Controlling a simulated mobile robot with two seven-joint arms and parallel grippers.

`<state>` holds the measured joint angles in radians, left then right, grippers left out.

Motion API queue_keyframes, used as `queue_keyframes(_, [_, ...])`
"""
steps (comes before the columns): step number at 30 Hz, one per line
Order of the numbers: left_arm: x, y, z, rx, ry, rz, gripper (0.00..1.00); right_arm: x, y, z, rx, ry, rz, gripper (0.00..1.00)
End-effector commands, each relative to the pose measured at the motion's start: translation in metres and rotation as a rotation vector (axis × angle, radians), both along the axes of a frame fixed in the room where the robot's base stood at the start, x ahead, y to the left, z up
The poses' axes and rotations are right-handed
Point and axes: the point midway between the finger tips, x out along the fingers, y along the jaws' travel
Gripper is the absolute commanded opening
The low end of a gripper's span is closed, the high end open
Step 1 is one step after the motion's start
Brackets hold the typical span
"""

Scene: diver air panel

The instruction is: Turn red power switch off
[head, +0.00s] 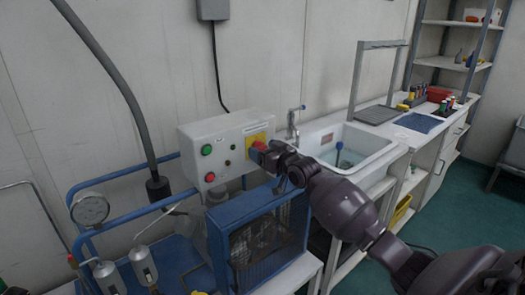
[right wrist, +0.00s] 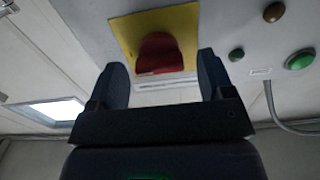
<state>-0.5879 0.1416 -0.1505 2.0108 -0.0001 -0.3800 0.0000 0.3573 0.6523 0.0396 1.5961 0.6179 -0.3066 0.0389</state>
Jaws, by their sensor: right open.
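The red power switch (head: 258,146) is a red knob on a yellow plate at the right end of the white control box (head: 220,132). In the right wrist view the red knob (right wrist: 160,52) stands between my two fingertips, with the yellow plate behind it. My right gripper (head: 270,154) is open right at the knob, one finger on each side, with a gap visible on both sides. In the head view the gripper partly covers the switch. Whether the knob is turned on or off I cannot tell. My left gripper is not in view.
Green (head: 206,150) and red (head: 210,177) buttons sit on the box's left side. A blue caged machine (head: 262,240) stands below it. A sink (head: 340,140) with a tap is to the right. A gauge (head: 90,209) and blue pipes are at left.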

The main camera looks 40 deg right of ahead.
Motion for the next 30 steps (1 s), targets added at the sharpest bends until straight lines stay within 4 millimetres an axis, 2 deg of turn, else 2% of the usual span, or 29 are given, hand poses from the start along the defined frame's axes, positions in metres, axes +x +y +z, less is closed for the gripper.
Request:
queue_keyframes(5, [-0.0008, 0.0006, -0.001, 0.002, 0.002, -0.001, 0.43, 0.0074, 0.0005, 0.0, 0.0, 0.0, -0.001, 0.74])
queue_keyframes(13, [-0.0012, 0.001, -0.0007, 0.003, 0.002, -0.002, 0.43, 0.0077, 0.0005, 0.0003, -0.001, 0.0, 0.0, 0.73])
queue_keyframes(22, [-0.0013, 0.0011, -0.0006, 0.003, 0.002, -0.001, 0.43, 0.0075, 0.0005, 0.0002, -0.001, 0.0, 0.0, 0.27])
queue_keyframes(30, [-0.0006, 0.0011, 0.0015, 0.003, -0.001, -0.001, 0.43, 0.0074, 0.0003, 0.001, -0.026, -0.002, -0.001, 0.25])
